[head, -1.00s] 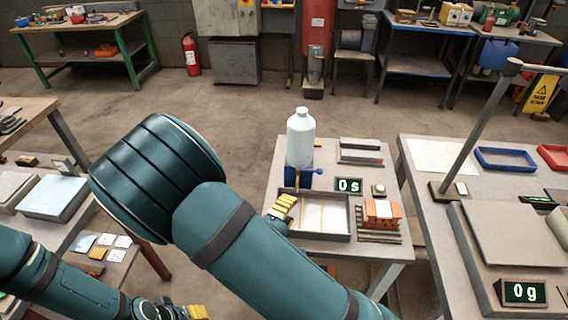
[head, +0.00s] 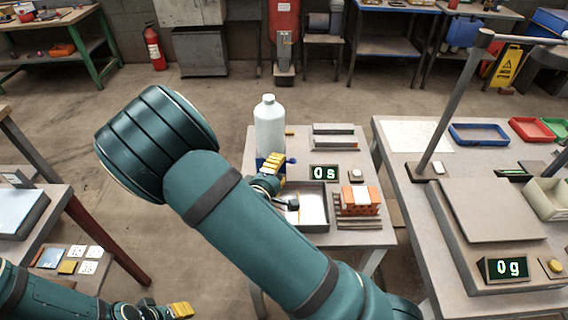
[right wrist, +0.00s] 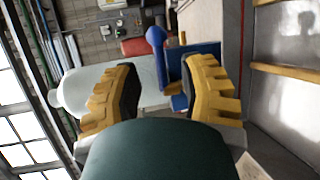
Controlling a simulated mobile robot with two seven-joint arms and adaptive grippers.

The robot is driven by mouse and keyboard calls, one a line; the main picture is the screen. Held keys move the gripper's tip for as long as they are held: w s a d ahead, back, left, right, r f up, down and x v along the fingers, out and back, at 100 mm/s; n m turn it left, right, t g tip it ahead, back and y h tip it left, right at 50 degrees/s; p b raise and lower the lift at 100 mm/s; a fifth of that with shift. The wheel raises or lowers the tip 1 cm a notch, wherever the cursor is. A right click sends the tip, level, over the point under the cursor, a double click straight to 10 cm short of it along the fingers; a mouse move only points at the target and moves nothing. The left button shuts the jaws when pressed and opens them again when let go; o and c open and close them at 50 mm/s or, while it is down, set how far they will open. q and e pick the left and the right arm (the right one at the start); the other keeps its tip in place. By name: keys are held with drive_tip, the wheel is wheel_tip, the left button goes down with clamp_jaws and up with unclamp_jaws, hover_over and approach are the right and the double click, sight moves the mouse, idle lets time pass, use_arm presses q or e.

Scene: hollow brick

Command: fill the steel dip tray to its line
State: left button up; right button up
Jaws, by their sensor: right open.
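The steel dip tray (head: 322,228) sits on the small middle table; its shiny floor also shows in the right wrist view (right wrist: 290,115). I cannot tell if liquid is in it. A white bottle (head: 269,128) stands upright behind it on a blue base. In the right wrist view the bottle (right wrist: 75,92) lies left of a blue lever with a round knob (right wrist: 156,36) and a blue block (right wrist: 203,62). My right gripper (head: 272,168) is open in front of the base, the lever showing between its fingers. My left gripper (head: 180,310) is low at the bottom edge.
A timer display (head: 324,172) reads 0 s beside a small button. An orange hollow brick (head: 361,200) rests on strips right of the tray. The right table holds a scale (head: 490,225) reading 0 g and a metal post (head: 455,105). My right arm hides the table's left front.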

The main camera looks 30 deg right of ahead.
drive_tip(key=shift+b+x, duration=0.35)
drive_tip(key=shift+x, duration=1.75)
clamp_jaws()
